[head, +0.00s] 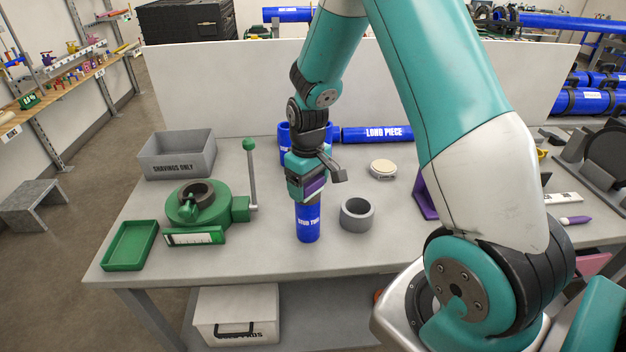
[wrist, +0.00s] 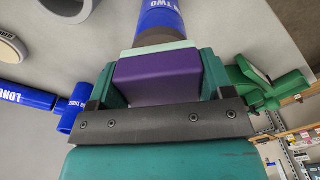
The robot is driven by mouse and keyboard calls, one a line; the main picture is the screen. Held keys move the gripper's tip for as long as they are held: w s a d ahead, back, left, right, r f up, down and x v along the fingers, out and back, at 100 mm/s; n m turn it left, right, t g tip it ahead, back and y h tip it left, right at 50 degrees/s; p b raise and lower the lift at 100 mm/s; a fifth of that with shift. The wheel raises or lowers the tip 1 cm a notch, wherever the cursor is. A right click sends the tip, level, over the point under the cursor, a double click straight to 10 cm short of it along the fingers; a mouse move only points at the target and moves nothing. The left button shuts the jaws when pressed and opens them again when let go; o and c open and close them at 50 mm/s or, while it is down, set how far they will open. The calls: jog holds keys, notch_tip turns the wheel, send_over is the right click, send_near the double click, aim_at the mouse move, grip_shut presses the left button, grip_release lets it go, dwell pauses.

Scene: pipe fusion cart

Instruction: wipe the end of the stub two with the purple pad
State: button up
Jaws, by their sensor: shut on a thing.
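My gripper (head: 307,187) is shut on the purple pad (wrist: 158,80), which has a pale mint layer on its far face. The pad also shows in the head view (head: 314,184) between the jaws. Stub two (head: 308,224) is a blue pipe standing upright on the table, directly below my gripper. In the wrist view, stub two (wrist: 160,16) lies just beyond the pad, its near end greyish. The pad's pale face overlaps that end; I cannot tell whether they touch. My gripper hides the stub's top in the head view.
A grey ring (head: 357,214) stands close right of the stub. A green clamp (head: 205,212) with an upright lever, a green tray (head: 130,246) and a grey shavings bin (head: 177,157) are at left. The blue long piece (head: 377,134) lies behind. A pale round disc (head: 383,169) is at right.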

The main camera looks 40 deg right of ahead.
jog(key=shift+s+a+f, duration=0.1)
jog(key=shift+a, duration=0.2)
jog(key=shift+w+d, duration=0.15)
jog(key=shift+d, duration=0.6)
jog(key=shift+w+d, duration=0.1)
jog(key=shift+d, duration=0.65)
jog(key=shift+s+a+r+p, duration=0.1)
jog(key=shift+a+p, duration=0.1)
jog(key=shift+a, duration=0.2)
jog(key=shift+a+r+p, duration=0.1)
jog(key=shift+a+p, duration=0.05)
jog(key=shift+a, duration=0.2)
jog(key=shift+r, duration=0.1)
notch_tip(320, 180, up, 7)
jog(key=p, duration=0.5)
jog(key=shift+p, duration=0.4)
